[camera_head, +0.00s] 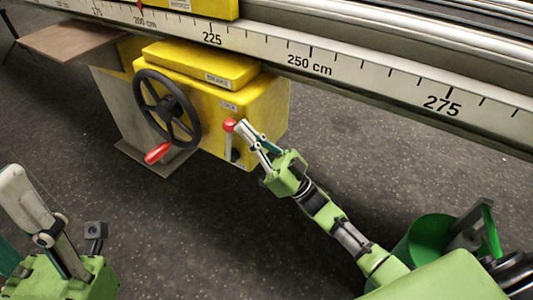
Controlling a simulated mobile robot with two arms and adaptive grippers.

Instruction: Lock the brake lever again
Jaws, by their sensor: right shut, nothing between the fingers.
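The brake lever (229,143) is a thin upright rod with a red ball knob (229,125). It stands on the front face of the yellow housing (262,115), right of the black handwheel. My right gripper (243,128) is shut, with its fingertips right beside the red knob on its right side. I cannot tell whether they touch it. My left gripper (40,215) is at the lower left, far from the lever. Only part of it shows, and its finger opening is unclear.
A black handwheel (190,112) with a red handle (158,153) is left of the lever. A long boom with a centimetre scale (335,72) crosses above the housing. A brown board (75,42) juts out at the upper left. The dark floor in front is clear.

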